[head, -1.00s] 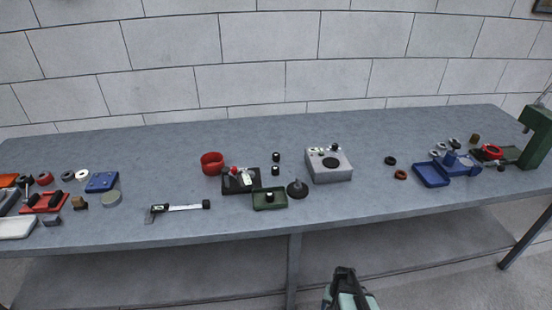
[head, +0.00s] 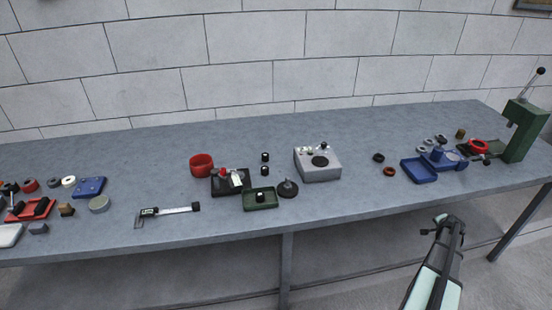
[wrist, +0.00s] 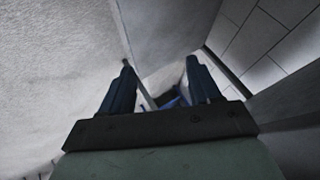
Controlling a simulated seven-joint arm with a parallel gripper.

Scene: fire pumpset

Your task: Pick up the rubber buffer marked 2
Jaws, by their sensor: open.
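Small black cylinders that look like rubber buffers stand near the middle of the table in the head view. One buffer (head: 265,157) is behind another buffer (head: 265,170), right of the black fixture. A third black piece (head: 260,197) sits in the green tray (head: 249,205). The marks are too small to read, so I cannot tell which is buffer 2. My gripper (head: 446,221) is in front of the table's front edge at the right, far from these pieces. In the wrist view my gripper (wrist: 163,80) is open, with nothing between its fingers.
A black fixture (head: 228,184), red ring (head: 202,163), round black knob-topped piece (head: 288,189) and grey box (head: 318,166) surround the buffers. A caliper (head: 170,211) lies left. A blue tray (head: 418,171) and green press (head: 525,130) stand right. The table front (head: 340,205) is clear.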

